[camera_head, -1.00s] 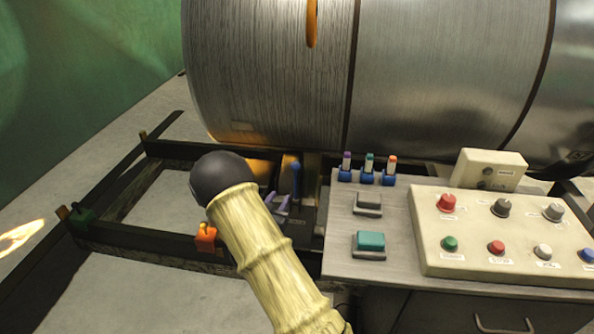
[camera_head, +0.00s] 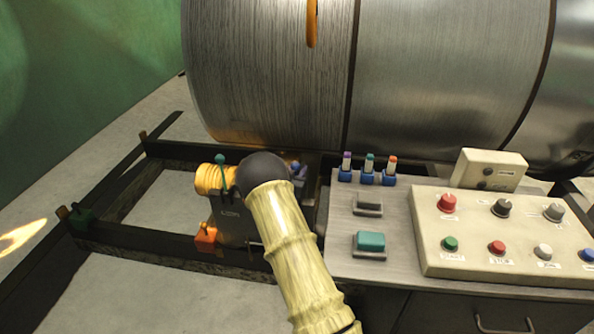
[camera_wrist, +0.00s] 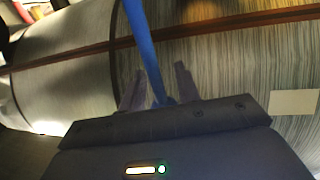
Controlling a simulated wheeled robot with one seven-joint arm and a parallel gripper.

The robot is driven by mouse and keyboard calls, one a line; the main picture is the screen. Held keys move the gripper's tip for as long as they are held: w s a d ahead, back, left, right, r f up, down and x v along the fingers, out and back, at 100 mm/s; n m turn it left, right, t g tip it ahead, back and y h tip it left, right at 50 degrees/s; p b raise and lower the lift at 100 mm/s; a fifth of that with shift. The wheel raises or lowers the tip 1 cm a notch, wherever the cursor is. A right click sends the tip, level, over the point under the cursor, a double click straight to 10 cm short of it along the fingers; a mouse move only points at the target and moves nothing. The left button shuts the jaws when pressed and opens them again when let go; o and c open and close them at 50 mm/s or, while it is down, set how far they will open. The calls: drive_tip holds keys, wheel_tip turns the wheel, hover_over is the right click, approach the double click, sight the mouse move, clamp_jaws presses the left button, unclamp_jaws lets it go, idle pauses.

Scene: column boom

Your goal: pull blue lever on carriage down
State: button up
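The blue lever (camera_wrist: 143,45) runs through the wrist view from the top edge down between the two fingers of my gripper (camera_wrist: 158,85). The fingers are apart, one on each side of the lever, with a visible gap on the right side, so the gripper looks open. In the head view, my arm's black joint covers most of the lever and the gripper; a small blue part (camera_head: 297,167) shows just right of it. The dark carriage (camera_head: 232,222) stands on the rails, partly behind my arm. The lever's exact tilt is hard to tell.
A teal-knobbed lever (camera_head: 220,162) and an orange cylinder (camera_head: 207,180) are on the carriage's left part. An orange block (camera_head: 206,236) sits on the front rail (camera_head: 165,250). A large metal drum (camera_head: 270,80) is behind. A control panel (camera_head: 480,268) stands right.

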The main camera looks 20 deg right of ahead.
drive_tip(key=shift+w+d, duration=0.15)
drive_tip(key=shift+c, duration=0.2)
clamp_jaws()
